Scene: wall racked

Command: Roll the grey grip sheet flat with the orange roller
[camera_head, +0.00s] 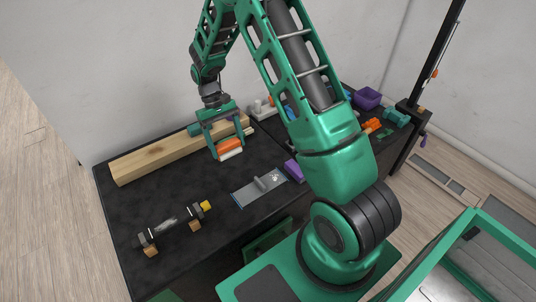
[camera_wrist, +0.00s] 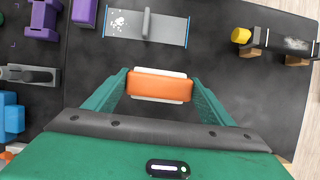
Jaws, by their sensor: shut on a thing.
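The grey grip sheet (camera_head: 246,194) lies on the black bench top, below and right of my gripper in the head view. A raised grey bar or ridge crosses its middle, with white specks beside it. The sheet also shows at the top of the wrist view (camera_wrist: 170,30). My gripper (camera_head: 229,152) is shut on the orange roller (camera_wrist: 160,86), an orange block with pale edges above and below. The roller (camera_head: 229,145) is held above the bench, apart from the sheet. Its underside is hidden in the wrist view.
A long wooden beam (camera_head: 160,159) lies along the wall. A dark bar with a yellow end (camera_head: 206,205) rests on wooden blocks (camera_head: 150,251) at the front left. A purple block (camera_head: 293,170) is right of the sheet. Bare bench (camera_head: 205,180) lies between beam and bar.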

